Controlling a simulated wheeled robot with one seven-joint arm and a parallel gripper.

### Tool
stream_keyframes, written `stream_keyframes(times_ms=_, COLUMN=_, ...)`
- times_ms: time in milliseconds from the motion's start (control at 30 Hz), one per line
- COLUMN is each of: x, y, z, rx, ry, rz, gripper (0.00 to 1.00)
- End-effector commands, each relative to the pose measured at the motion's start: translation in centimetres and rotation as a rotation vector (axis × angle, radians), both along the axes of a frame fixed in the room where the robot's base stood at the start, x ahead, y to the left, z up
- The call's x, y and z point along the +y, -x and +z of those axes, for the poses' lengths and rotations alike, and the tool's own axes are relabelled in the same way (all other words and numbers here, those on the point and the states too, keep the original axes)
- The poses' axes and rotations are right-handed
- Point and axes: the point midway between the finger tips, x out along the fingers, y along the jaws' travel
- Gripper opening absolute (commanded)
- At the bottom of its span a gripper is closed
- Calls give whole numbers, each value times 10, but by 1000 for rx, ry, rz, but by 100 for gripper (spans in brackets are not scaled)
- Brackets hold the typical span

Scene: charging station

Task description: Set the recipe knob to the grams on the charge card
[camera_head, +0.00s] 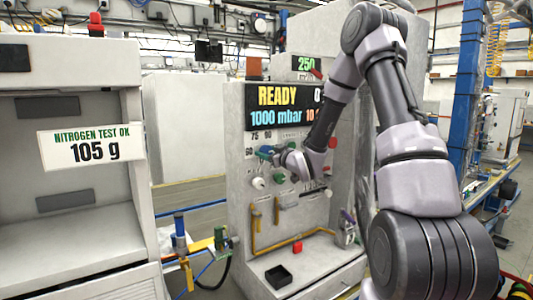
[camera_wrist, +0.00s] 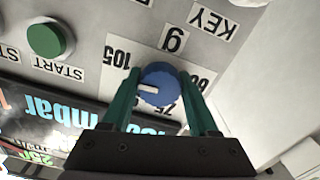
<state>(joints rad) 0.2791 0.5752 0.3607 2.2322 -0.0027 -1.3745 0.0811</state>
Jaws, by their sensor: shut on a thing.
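The charge card (camera_head: 88,146) on the left cabinet reads "NITROGEN TEST OK 105 g". The blue recipe knob (camera_wrist: 160,82) sits on the charging panel, with labels 105 (camera_wrist: 117,58), 75 and 60 around it in the wrist view. Its white pointer (camera_wrist: 147,89) points left in that view, a little below the 105 label; the mark on that side is partly hidden by a finger. My gripper (camera_wrist: 162,85) is shut on the knob, with green fingers on both sides.
The station display (camera_head: 278,106) reads READY and 1000 mbar, partly behind my arm. A green START button (camera_wrist: 46,39) and a KEY label (camera_wrist: 209,20) are near the knob. Below are yellow piping (camera_head: 255,235), a black tray (camera_head: 278,276) and a red part (camera_head: 297,247).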

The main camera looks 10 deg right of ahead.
Motion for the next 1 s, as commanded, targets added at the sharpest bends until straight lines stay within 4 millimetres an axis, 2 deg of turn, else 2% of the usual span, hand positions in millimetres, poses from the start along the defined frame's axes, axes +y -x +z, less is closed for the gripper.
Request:
stream_keyframes(times_ms=300, x=0, y=1, z=-2, rx=35, ry=-72, rz=0, gripper=4)
stream_keyframes(times_ms=733, x=0, y=1, z=-2, rx=38, ry=-77, rz=0, gripper=4)
stream_keyframes(times_ms=767, x=0, y=1, z=-2, rx=37, ry=-78, rz=0, gripper=71)
stream_keyframes(times_ms=800, x=0, y=1, z=-2, rx=37, ry=-78, rz=0, gripper=87)
stream_keyframes(times_ms=1000, x=0, y=0, z=-1, rx=34, ry=-77, rz=-1, gripper=89)
